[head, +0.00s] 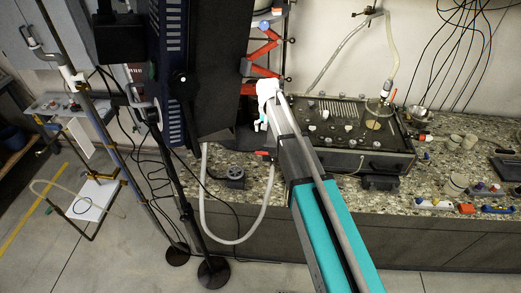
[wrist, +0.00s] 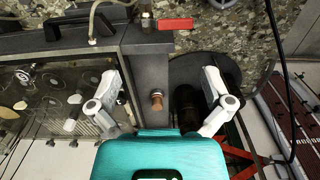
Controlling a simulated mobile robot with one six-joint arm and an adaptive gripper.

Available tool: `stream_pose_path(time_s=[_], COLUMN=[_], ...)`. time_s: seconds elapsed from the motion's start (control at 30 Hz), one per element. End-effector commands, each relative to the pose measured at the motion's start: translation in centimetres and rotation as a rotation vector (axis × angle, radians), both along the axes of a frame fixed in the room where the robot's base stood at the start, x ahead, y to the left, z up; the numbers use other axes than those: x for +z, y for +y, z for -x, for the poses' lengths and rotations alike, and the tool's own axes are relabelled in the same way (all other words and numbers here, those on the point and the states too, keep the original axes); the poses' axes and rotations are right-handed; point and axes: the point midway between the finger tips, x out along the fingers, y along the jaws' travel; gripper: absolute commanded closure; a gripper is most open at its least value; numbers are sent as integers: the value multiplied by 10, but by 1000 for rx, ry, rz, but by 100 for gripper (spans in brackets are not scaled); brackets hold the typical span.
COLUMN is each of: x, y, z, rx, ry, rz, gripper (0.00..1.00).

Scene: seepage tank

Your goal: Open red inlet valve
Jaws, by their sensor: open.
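The red valve handle (wrist: 175,23) lies level at the top of the wrist view, beside a small metal fitting (wrist: 147,22) at the corner of the tank. In the head view the red handle (head: 262,153) shows small at the tank's left end, just left of my arm. My gripper (wrist: 160,80) is open and empty, its two white fingers spread on either side of the tank's grey end wall (wrist: 146,65) in the picture. The handle appears beyond the fingertips, not between them. In the head view my gripper (head: 260,120) is partly hidden by my arm.
The seepage tank (head: 345,158) stands on a speckled counter (head: 300,190). A copper-coloured fitting (wrist: 156,98) sticks out of its end wall. A pale hose (head: 204,190) loops off the counter's left part. A dark round object (head: 235,175) lies nearby. Cups and small tools occupy the right side.

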Motion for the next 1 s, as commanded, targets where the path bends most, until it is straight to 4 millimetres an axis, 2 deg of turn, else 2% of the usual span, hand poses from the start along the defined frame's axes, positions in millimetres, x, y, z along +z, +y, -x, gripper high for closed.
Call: stream_pose_path(time_s=[0.03,0.2,0.67,1.0], x=[1,2,0,-16], y=[11,25,26,26], z=[-11,-18,-17,-17], rx=[2,-2,-1,-1], ry=[0,0,0,0], rz=[0,0,0,0], gripper=[0,0,0,0])
